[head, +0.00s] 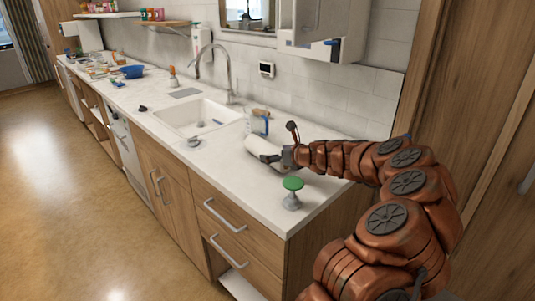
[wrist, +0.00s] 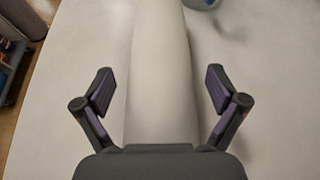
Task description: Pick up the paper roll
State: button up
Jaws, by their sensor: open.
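The paper roll (head: 258,147) is a white cylinder lying on its side on the white counter, right of the sink. In the wrist view the roll (wrist: 159,70) runs from the top edge down to my gripper's body. My gripper (wrist: 161,90) is open, with one finger on each side of the roll. Gaps show between both fingers and the roll. In the head view my gripper (head: 274,157) is at the roll's near right end, and its fingers are small and partly hidden.
A green-topped object (head: 292,190) stands near the counter's front right edge. A clear jug with a blue handle (head: 264,124) stands behind the roll. The sink (head: 192,118) is to the left. The counter (head: 240,185) in front of the roll is mostly clear.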

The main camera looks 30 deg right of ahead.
jog(key=shift+c, duration=0.2)
jog(key=c, duration=1.4)
